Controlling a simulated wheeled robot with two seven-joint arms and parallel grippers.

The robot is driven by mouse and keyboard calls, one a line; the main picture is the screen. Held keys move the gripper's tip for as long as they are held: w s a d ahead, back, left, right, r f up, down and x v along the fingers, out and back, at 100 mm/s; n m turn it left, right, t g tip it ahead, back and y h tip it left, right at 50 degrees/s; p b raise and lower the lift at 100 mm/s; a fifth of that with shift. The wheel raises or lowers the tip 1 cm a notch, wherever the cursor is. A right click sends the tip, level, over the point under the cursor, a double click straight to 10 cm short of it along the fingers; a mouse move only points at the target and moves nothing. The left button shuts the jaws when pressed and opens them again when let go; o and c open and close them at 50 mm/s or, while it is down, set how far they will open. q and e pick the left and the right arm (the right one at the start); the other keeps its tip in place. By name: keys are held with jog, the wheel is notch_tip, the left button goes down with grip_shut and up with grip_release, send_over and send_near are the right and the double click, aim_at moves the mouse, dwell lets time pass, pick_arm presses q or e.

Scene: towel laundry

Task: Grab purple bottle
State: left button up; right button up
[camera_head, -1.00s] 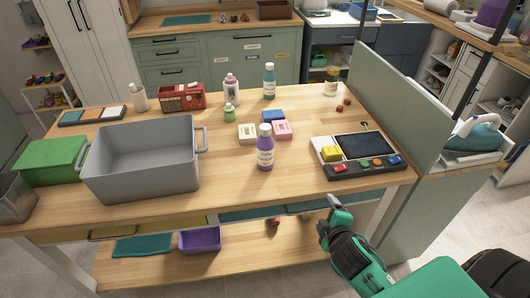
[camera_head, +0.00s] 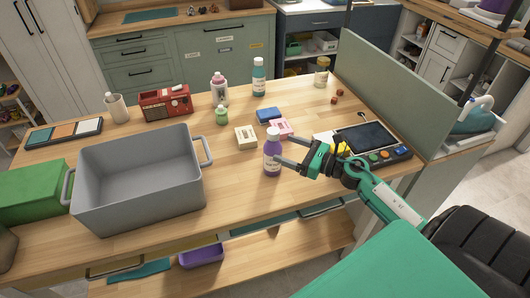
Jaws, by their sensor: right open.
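The purple bottle (camera_head: 272,155) with a white cap and a pale label stands upright on the wooden table, right of the grey bin. My right gripper (camera_head: 283,150) is open just to the right of the bottle, above the table. Its fingers point left toward the bottle, and the fingertips overlap its right edge in the picture. I cannot tell whether they touch it. My left gripper is not in view.
A grey bin (camera_head: 140,212) stands left of the bottle. Cream (camera_head: 246,138), pink (camera_head: 285,126) and blue (camera_head: 268,116) blocks lie just behind it. A control panel (camera_head: 390,157) sits partly behind my right gripper. Bare tabletop lies in front of the bottle.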

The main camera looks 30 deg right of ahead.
aim_at(267, 158)
jog(key=f, duration=0.3)
jog(key=shift+s+d, duration=0.1)
jog(key=shift+s, duration=0.1)
notch_tip(267, 158, down, 3)
jog(key=shift+w+f+p, duration=0.15)
jog(key=shift+p, duration=0.2)
jog(key=shift+w+a+f, duration=0.2)
jog(key=shift+w, duration=0.05)
jog(key=shift+w+a+p, duration=0.4)
jog(key=shift+w+p, duration=0.05)
jog(key=shift+w, duration=0.15)
jog(key=p+x, duration=0.2)
jog(key=x, duration=0.2)
jog(key=shift+w, duration=0.2)
jog(key=shift+w+a+f, duration=0.1)
jog(key=shift+w+a, duration=0.25)
jog(key=shift+w, duration=0.1)
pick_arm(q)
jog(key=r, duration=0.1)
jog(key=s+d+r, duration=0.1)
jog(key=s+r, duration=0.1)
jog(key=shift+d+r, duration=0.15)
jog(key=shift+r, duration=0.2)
pick_arm(e)
jog(key=shift+c, duration=0.3)
